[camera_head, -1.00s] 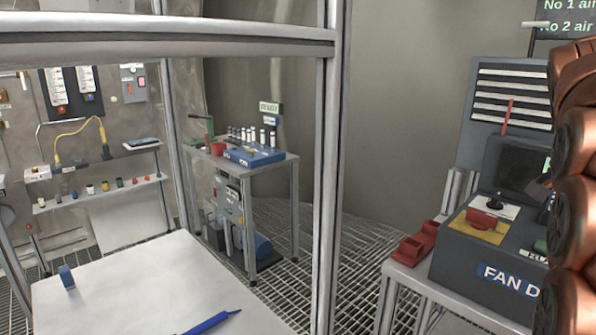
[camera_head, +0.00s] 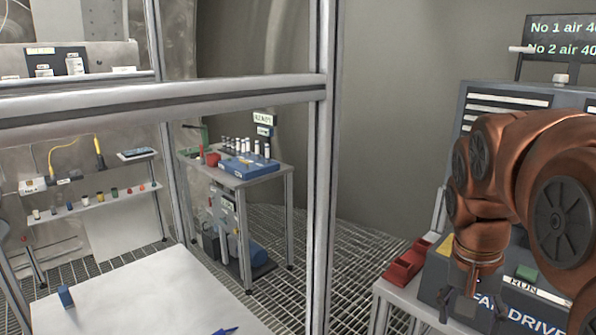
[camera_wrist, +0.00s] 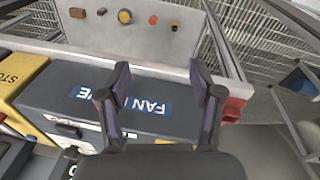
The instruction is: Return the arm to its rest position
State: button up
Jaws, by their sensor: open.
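My copper-coloured arm (camera_head: 510,150) comes in from the right side of the head view and bends down at its wrist. My gripper (camera_head: 460,305) hangs at its end in front of the dark FAN DRIVE console (camera_head: 530,315), pointing down. In the wrist view my gripper (camera_wrist: 161,75) has its two dark fingers spread wide apart, with nothing between them. I cannot tell how far the fingertips are from the console.
A metal frame post (camera_head: 322,170) and crossbar stand left of the arm. Red bins (camera_head: 406,264) sit beside the console. A white table (camera_head: 150,290) is at the front left, a small bench (camera_head: 240,175) behind it. The grated floor between is clear.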

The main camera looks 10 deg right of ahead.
jog(key=s+a+f+n+y+p, duration=0.1)
jog(key=s+a+f+n+p, duration=0.1)
jog(key=s+a, duration=0.4)
jog(key=s+a+f+n+g+p, duration=0.1)
jog(key=s+a+f+n+p, duration=0.1)
jog(key=s+a+f+n, duration=0.3)
jog(key=s+a+n, duration=0.1)
jog(key=s+a, duration=0.1)
jog(key=s, duration=0.2)
jog(key=shift+a+g+y+p, duration=0.2)
jog(key=shift+g+y+p, duration=0.1)
jog(key=shift+y+p, duration=0.1)
